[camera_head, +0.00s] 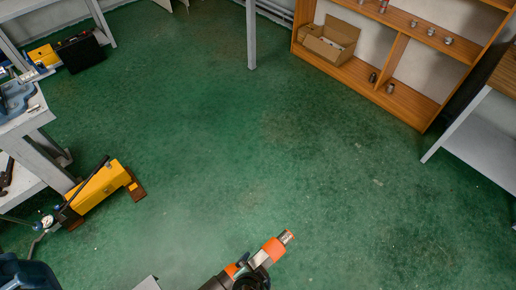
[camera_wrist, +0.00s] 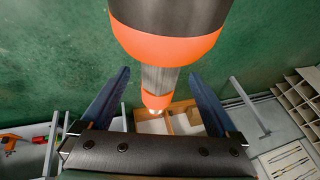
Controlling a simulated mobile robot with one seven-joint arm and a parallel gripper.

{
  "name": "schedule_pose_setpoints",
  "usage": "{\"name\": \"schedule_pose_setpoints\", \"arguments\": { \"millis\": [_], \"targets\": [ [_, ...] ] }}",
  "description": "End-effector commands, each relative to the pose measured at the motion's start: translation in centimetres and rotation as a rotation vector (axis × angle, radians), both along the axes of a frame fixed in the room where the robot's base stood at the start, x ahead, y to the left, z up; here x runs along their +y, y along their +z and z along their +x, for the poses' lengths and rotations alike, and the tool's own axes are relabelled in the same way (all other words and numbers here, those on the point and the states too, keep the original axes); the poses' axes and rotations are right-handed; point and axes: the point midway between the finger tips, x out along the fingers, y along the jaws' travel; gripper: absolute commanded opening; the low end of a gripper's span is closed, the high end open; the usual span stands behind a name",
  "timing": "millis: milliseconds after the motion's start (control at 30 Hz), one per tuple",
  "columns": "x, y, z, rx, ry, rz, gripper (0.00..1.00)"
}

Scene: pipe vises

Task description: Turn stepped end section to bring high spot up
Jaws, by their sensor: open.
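The stepped end section (camera_wrist: 158,78) is in the middle of the wrist view. It narrows from a wide black part with an orange band (camera_wrist: 168,45) to a grey part, then to a small orange collar (camera_wrist: 156,101) with a bright tip. My gripper (camera_wrist: 160,73) is open, with one dark blue finger on each side of the grey part and a visible gap at both sides. In the head view an orange and black piece with a metallic tip (camera_head: 287,237) shows at the bottom; its lower end is cut off. I cannot make out the high spot.
A wooden shelf (camera_head: 407,104) with an open cardboard box (camera_head: 333,40) stands at the back right. A yellow tool unit (camera_head: 98,188) is on the floor by the grey bench at left. A table (camera_head: 478,143) stands at right. The green floor (camera_head: 235,140) between is clear.

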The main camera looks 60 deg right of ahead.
Motion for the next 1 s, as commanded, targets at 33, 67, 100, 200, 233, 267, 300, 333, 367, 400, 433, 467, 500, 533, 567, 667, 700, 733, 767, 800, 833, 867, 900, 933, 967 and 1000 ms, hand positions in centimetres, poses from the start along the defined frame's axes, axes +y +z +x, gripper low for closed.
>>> {"name": "schedule_pose_setpoints", "arguments": {
  "millis": [33, 67, 100, 200, 233, 267, 300, 333, 367, 400, 433, 467, 500, 533, 567, 667, 700, 733, 767, 800, 833, 867, 900, 933, 967, 1000],
  "targets": [
    [-0.4, -0.6, 0.2, 0.0, -0.001, -0.001, 0.95],
    [-0.6, -1.0, 0.2, 0.002, -0.002, 0.0, 0.95],
    [-0.8, -1.5, 0.3, 0.001, -0.002, 0.0, 0.95],
    [-1.3, -2.5, 0.5, 0.0, 0.0, 0.0, 0.95],
    [-1.4, -2.7, 0.5, 0.0, 0.0, -0.001, 0.95],
    [-1.5, -3.0, 0.6, 0.0, 0.0, -0.001, 0.95],
    [-1.7, -3.3, 0.6, -0.001, 0.0, -0.001, 0.95],
    [-1.7, -3.4, 0.6, 0.0, 0.0, 0.0, 0.95],
    [-1.8, -3.6, 0.7, 0.0, 0.0, 0.0, 0.95],
    [-1.9, -3.7, 0.7, -0.001, 0.0, 0.0, 0.95],
    [-1.9, -3.9, 0.7, 0.0, -0.001, 0.0, 0.95],
    [-2.0, -3.9, 0.7, 0.0, -0.001, 0.0, 0.95],
    [-2.0, -4.0, 0.8, -0.001, -0.001, 0.0, 0.95],
    [-2.0, -4.0, 0.8, -0.001, -0.001, 0.0, 0.95],
    [-2.0, -4.1, 0.8, -0.001, -0.001, 0.0, 0.95],
    [-2.0, -4.1, 0.8, -0.002, 0.0, 0.0, 0.95],
    [-2.0, -4.1, 0.8, -0.002, 0.0, 0.0, 0.95],
    [-2.0, -4.1, 0.8, -0.002, 0.0, 0.0, 0.95],
    [-2.0, -4.1, 0.8, -0.001, -0.001, 0.0, 0.95],
    [-2.0, -4.1, 0.8, -0.001, -0.001, 0.0, 0.91],
    [-2.0, -4.1, 0.8, -0.001, -0.001, 0.0, 0.86],
    [-2.0, -4.1, 0.8, -0.001, -0.001, 0.0, 0.81],
    [-2.0, -4.1, 0.8, -0.001, 0.0, 0.0, 0.73],
    [-2.0, -4.1, 0.8, -0.001, 0.0, 0.0, 0.68],
    [-2.0, -4.1, 0.8, -0.001, 0.0, 0.0, 0.63],
    [-2.0, -4.1, 0.8, -0.001, 0.0, 0.0, 0.55]
  ]
}}
